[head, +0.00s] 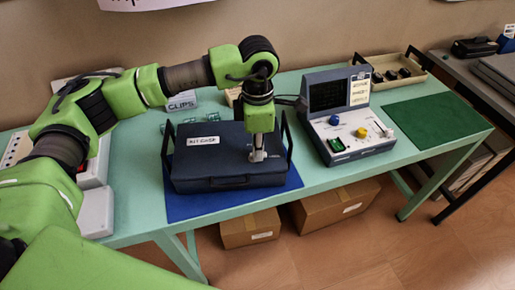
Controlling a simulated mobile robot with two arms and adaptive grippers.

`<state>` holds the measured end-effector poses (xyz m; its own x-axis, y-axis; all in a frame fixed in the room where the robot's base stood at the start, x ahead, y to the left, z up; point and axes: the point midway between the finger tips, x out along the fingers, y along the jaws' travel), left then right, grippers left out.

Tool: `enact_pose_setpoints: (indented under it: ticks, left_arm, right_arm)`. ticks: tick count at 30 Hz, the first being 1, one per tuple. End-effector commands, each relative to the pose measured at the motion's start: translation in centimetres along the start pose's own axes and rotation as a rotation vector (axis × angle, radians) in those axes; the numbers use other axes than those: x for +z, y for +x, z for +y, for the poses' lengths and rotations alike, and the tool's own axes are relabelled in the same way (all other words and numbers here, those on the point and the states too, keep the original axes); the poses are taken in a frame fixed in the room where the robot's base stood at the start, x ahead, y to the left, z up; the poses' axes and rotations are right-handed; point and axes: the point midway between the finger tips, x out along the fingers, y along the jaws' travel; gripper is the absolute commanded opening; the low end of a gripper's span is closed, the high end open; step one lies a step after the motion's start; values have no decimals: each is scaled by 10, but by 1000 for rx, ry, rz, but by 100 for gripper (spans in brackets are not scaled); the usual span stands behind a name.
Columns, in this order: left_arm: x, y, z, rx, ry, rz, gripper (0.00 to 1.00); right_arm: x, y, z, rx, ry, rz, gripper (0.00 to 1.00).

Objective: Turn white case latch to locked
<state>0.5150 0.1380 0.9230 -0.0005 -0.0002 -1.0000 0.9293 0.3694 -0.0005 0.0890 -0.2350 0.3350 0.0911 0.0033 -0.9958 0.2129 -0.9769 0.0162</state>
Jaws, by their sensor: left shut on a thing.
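A dark blue-grey kit case (210,172) lies closed on a blue mat (190,209), with a white label on its lid. My left gripper (258,150) reaches down from above onto the right part of the lid. It is shut on the small white latch (258,157), which is mostly hidden by the fingers. Which way the latch points is too small and covered to tell. My right gripper is not in view.
A grey control box (345,125) with a screen and knobs stands close to the right of the case. A tray (390,72) and a green mat (436,119) lie farther right. Clips and a sign (182,101) stand behind. Cardboard boxes (250,228) sit under the table.

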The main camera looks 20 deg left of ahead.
Motion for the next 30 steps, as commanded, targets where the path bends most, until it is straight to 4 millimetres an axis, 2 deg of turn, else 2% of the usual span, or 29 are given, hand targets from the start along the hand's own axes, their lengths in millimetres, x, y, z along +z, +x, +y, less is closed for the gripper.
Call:
enact_pose_setpoints:
  ticks: [3,4,6,17,22,30]
  left_arm:
    - [1,-1,0,2,2,-2,0]
    - [1,-1,0,2,2,-2,15]
    - [1,-1,0,2,2,-1,26]
    - [0,-3,0,1,0,-1,26]
    - [1,-24,1,4,1,-3,26]
    - [1,-82,1,5,1,-3,26]
  right_arm:
    - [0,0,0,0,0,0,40]
    - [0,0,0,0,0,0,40]
    - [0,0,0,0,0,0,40]
    - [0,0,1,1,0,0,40]
    - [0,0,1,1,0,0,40]
    - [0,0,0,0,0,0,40]
